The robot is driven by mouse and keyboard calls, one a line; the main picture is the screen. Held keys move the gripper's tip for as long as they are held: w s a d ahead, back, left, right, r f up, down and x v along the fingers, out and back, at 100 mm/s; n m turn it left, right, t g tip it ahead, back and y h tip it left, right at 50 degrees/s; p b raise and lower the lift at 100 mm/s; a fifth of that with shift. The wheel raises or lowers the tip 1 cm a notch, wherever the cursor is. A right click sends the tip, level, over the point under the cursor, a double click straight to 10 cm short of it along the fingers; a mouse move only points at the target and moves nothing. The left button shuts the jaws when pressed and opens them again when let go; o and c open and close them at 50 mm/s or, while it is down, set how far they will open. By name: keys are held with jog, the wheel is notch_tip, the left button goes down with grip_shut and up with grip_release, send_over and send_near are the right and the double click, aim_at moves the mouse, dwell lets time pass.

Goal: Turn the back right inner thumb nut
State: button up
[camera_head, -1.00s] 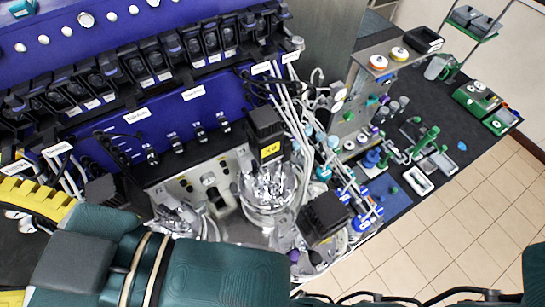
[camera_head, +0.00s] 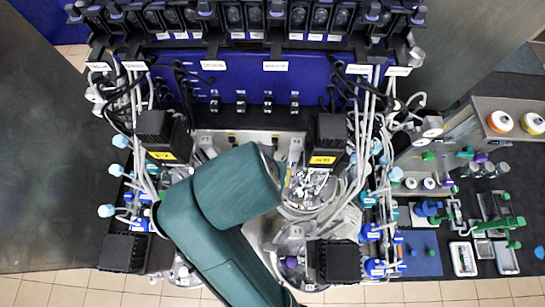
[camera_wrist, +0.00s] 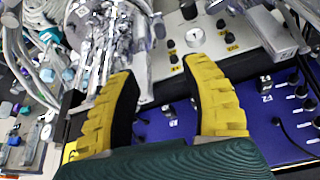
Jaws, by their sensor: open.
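My gripper (camera_wrist: 160,68) shows in the wrist view with its two yellow fingers spread and nothing between them. It is beside a vessel top (camera_wrist: 108,45) crowded with shiny metal fittings at the upper left. In the head view, the back right vessel top (camera_head: 308,187) shows its metal fittings below a black motor block (camera_head: 330,140) with a yellow label. I cannot single out the inner thumb nut among the fittings. My teal arm crosses the middle of the head view and covers part of the area left of this vessel; my gripper is hidden there.
A blue panel (camera_wrist: 230,130) with cables and knobs lies beyond the fingers. A grey panel with a round gauge (camera_wrist: 195,37) is near the fingertips. Tubes (camera_head: 345,190) crowd the vessel's right side. Another black motor block (camera_head: 340,262) stands in front.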

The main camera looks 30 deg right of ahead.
jog(key=x, duration=1.5)
jog(key=shift+w+d+f, duration=0.1)
jog(key=shift+w+f, duration=0.1)
grip_shut()
